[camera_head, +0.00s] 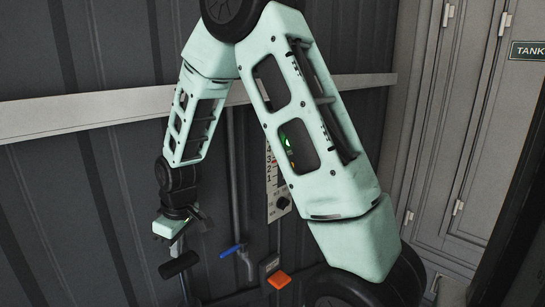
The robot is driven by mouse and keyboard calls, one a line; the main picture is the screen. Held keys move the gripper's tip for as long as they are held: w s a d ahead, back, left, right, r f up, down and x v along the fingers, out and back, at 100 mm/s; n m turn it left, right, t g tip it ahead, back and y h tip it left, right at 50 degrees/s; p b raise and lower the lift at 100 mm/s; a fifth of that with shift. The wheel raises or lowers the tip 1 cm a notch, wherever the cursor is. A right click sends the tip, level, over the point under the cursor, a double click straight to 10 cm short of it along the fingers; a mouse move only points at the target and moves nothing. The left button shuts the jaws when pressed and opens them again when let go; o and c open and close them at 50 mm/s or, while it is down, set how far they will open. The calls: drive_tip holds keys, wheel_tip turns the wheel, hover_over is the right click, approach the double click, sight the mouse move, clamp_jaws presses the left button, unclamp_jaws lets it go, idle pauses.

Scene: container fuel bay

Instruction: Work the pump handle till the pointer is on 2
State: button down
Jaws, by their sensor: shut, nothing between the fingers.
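A black bar-shaped handle (178,265), which looks like the pump handle, is at the lower left on a dark upright. My gripper (177,246) is shut just above it. I cannot tell whether they touch. A pale upright scale plate (271,190) with numbers stands right of centre, partly hidden behind my arm. The 1, 2, 3 and 4 show on it, with small red marks beside them. I cannot make out clearly where the pointer stands.
A blue lever (232,250) sits on a pipe between the handle and the scale. An orange part (279,280) is below the scale. A dark ribbed wall with a pale rail (80,115) is behind. Grey doors (455,130) with a TANK sign (528,51) are at right.

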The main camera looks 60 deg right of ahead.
sight(185, 284)
wheel_tip(185, 284, down, 13)
drive_tip(key=b, duration=0.9)
drive_tip(key=shift+s+r, duration=0.1)
drive_tip(key=shift+r, duration=0.05)
wheel_tip(185, 284, up, 13)
drive_tip(key=p, duration=1)
drive_tip(key=shift+f, duration=0.2)
wheel_tip(185, 284, down, 13)
drive_tip(key=b, duration=0.9)
drive_tip(key=shift+r+b, duration=0.2)
drive_tip(key=shift+b, duration=0.1)
wheel_tip(185, 284, up, 13)
drive_tip(key=p, duration=1)
drive_tip(key=shift+f, duration=0.15)
